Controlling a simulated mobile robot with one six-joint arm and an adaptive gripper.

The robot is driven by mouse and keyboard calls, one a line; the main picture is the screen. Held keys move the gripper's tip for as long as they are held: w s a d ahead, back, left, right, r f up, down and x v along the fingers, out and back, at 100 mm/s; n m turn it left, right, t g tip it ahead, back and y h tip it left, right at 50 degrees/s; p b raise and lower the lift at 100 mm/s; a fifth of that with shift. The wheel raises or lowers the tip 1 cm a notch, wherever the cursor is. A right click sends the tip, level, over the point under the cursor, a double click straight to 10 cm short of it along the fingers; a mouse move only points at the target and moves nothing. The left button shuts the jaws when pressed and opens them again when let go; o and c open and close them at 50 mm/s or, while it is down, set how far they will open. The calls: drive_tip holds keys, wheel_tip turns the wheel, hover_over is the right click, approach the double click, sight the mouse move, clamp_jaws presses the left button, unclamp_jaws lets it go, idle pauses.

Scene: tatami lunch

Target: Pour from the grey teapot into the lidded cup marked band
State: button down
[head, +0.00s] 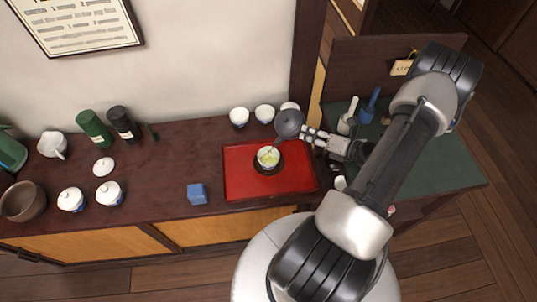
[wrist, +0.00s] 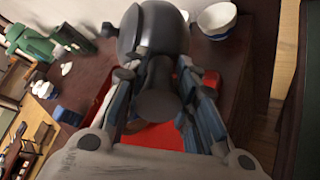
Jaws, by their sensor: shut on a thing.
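My gripper (head: 308,134) is shut on the handle of the grey teapot (head: 288,123), which is held over the red tray. In the wrist view the teapot (wrist: 160,30) fills the space ahead of the fingers. It appears tilted, its spout pointing down toward a white cup (head: 268,155). Whether a stream is falling cannot be told. Two white lidded cups with blue marks, one (head: 71,200) and another (head: 109,194), stand at the left. I cannot make out a band on any cup.
The red tray (head: 235,185) lies mid-table. A loose white lid (head: 103,167), green canister (head: 93,128), black canister (head: 122,122) and brown bowl (head: 22,201) are further left.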

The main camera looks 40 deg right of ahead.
drive_tip(key=shift+d+r, duration=0.15)
drive_tip(key=shift+r, duration=0.1)
drive_tip(key=shift+a+r+n, duration=0.25)
drive_tip(key=shift+r+n, duration=0.05)
drive_tip(key=shift+r, duration=0.2)
idle(1.0)
drive_tip(key=shift+w+d+r+h, duration=0.1)
drive_tip(key=shift+d+r+h, duration=0.1)
drive_tip(key=shift+d+h, duration=0.25)
idle(1.0)
drive_tip(key=w+d+f+m+y+b, duration=0.1)
drive_tip(key=d+f+m+y+b, duration=0.1)
drive_tip(key=d+f+m+y, duration=0.1)
drive_tip(key=shift+w+d+m+y, duration=0.2)
drive_tip(key=shift+d+m+y, duration=0.25)
drive_tip(key=shift+d+m, duration=1)
drive_tip(key=shift+d+f+n, duration=0.1)
drive_tip(key=shift+d+n, duration=0.25)
